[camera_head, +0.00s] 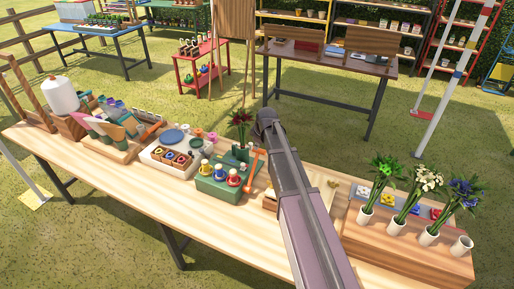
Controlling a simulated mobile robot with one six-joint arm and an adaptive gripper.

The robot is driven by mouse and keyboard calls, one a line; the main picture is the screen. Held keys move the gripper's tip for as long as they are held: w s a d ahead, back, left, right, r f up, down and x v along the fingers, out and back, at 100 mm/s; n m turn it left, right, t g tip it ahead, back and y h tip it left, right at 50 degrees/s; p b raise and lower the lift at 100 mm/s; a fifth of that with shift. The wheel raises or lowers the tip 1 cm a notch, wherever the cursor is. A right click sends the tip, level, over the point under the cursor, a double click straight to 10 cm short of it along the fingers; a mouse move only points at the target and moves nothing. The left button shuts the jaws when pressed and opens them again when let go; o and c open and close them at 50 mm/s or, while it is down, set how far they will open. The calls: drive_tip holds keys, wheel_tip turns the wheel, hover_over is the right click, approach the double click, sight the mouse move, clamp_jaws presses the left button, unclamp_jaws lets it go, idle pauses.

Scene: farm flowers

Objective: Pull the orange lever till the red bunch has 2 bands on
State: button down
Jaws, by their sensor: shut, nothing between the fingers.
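The orange lever (254,168) stands at the right side of a green bench unit (212,187), leaning slightly, with its bar-like top up. The red bunch (240,118), dark red flowers with green stems, stands upright just behind the unit, left of my arm. Bands on its stems are too small to make out. My gripper (259,137) is at the far end of my arm, above and just behind the lever's top. It is small and dark here, shut and empty. Whether it touches the lever cannot be told.
Yellow, red and blue-topped pegs (233,177) stand on the green unit's front. Left are a tray of pots (165,160) and bottles. Right, white cups hold green, white (423,185) and blue bunches (462,192); one cup (461,245) is empty. The table's front strip is clear.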

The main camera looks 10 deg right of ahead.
sight(258, 154)
drive_tip(key=shift+w+d+f+b, duration=0.3)
drive_tip(key=shift+f+b, duration=0.15)
drive_tip(key=shift+f, duration=0.15)
drive_tip(key=shift+w+d+f+b, duration=0.2)
drive_tip(key=shift+w+f+b, duration=0.1)
drive_tip(key=shift+f+b, duration=0.25)
drive_tip(key=shift+w+a+f, duration=0.15)
drive_tip(key=shift+w, duration=0.05)
